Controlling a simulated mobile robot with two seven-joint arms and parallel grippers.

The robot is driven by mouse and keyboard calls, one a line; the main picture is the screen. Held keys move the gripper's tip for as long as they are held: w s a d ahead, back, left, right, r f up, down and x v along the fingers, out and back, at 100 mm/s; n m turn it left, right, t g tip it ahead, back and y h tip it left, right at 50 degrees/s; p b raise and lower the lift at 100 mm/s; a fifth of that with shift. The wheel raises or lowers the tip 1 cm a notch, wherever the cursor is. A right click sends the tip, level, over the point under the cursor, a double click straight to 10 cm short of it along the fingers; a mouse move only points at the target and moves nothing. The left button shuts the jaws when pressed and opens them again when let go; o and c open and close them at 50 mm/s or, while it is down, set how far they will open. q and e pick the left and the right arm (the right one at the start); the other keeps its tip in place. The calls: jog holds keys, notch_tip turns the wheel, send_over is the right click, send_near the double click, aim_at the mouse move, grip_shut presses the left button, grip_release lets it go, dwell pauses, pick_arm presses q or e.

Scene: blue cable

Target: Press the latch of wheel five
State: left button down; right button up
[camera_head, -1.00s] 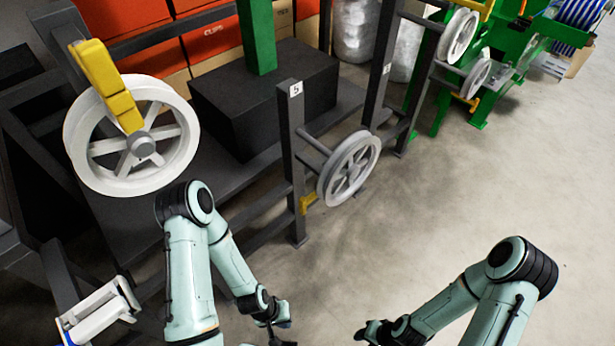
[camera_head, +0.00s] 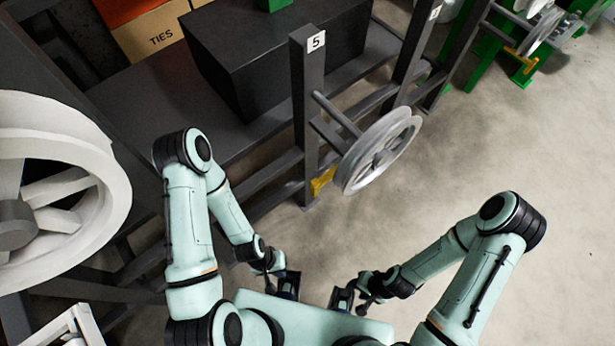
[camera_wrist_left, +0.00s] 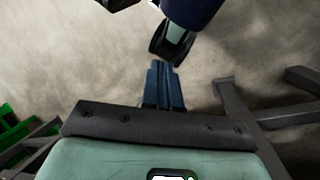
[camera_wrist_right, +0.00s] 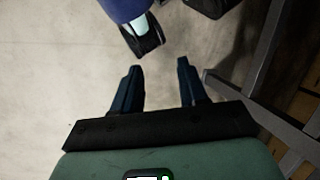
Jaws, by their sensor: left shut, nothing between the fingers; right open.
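Wheel five is a light grey spoked wheel (camera_head: 380,152) on a bar from a dark post (camera_head: 306,120) with a label reading 5 (camera_head: 316,41). A small yellow latch (camera_head: 322,182) sits low on that post, left of the wheel's rim. My left gripper (camera_head: 290,283) is below the latch in the head view, apart from it. Its fingers are closed together and empty in the left wrist view (camera_wrist_left: 163,68). My right gripper (camera_head: 342,296) is close beside it. In the right wrist view its fingers (camera_wrist_right: 157,66) stand apart with nothing between them.
A large white wheel (camera_head: 105,190) is near on the left. A dark rack with horizontal rails (camera_head: 262,180) and a black block (camera_head: 285,55) stand behind my left arm. Another post and green frames (camera_head: 530,65) are at the upper right. Floor (camera_head: 500,150) on the right is clear.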

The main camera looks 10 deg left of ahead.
jog(key=shift+w+r, duration=0.1)
jog(key=shift+w, duration=0.3)
jog(key=shift+o, duration=1.7)
jog(key=shift+s, duration=0.15)
pick_arm(q)
jog(key=w+a+r+m+b, duration=0.1)
jog(key=w+a+m, duration=0.15)
jog(key=w, duration=0.45)
jog(key=w+a+r+m+b, duration=0.1)
jog(key=w+a+r+m, duration=0.15)
jog(key=w, duration=0.45)
jog(key=w+a+r+m+h, duration=0.1)
jog(key=w+r+m, duration=0.3)
jog(key=r, duration=0.5)
jog(key=w+a+r+m+t+h+b, duration=0.1)
jog(key=w+r+m+h, duration=0.1)
jog(key=w+r, duration=0.7)
jog(key=shift+w+a+r+m+h+b, duration=0.15)
jog(key=shift+a+r+m+h+b, duration=0.2)
jog(key=shift+m, duration=0.55)
pick_arm(e)
jog(key=f, duration=0.1)
jog(key=s+f, duration=0.1)
jog(key=f, duration=0.2)
jog(key=shift+s+f, duration=0.1)
jog(key=shift+s, duration=0.25)
pick_arm(q)
jog(key=shift+d+f, duration=0.1)
jog(key=shift+f, duration=0.05)
